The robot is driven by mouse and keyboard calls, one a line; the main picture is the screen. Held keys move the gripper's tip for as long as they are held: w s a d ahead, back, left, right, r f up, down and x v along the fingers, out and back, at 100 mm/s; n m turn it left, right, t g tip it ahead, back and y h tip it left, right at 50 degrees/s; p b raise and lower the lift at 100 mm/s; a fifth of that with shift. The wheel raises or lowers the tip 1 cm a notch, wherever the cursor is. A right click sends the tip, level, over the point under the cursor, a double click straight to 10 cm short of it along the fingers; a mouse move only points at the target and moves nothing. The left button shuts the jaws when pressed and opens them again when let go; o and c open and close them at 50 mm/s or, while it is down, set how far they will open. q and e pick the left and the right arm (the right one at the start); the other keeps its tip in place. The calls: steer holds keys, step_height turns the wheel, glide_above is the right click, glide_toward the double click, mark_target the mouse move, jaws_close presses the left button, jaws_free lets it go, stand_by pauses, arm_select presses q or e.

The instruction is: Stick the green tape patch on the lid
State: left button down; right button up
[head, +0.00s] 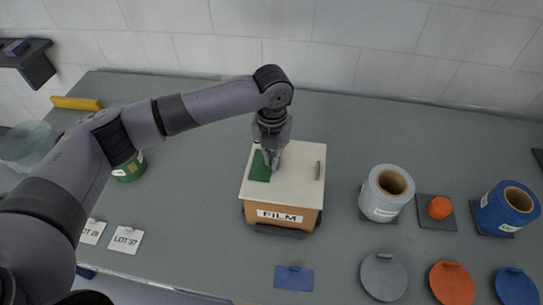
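The green tape patch (259,173) shows against the left part of the white lid (296,179). It looks flat on the lid or just above it; I cannot tell which. The lid sits on an orange-brown box labelled FILM (284,216). My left gripper (271,162) points down over the lid, with its fingertips at the patch's upper right edge and covering part of it. Its fingers look close together, but their grip on the patch is unclear. My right gripper is not in view.
Grey, orange and blue discs and a blue card (293,278) lie in front. A green roll (128,172) is partly behind my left arm. The table behind the box is clear.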

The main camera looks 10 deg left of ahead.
arm_select(q)
steer(key=c, duration=1.7)
jaws_free()
steer(key=shift+s+f, duration=0.1)
steer(key=shift+f, duration=0.1)
steer(key=o, duration=0.6)
steer(key=shift+r, duration=0.3)
steer(key=shift+r+p, duration=3.35)
steer(key=shift+p, duration=0.35)
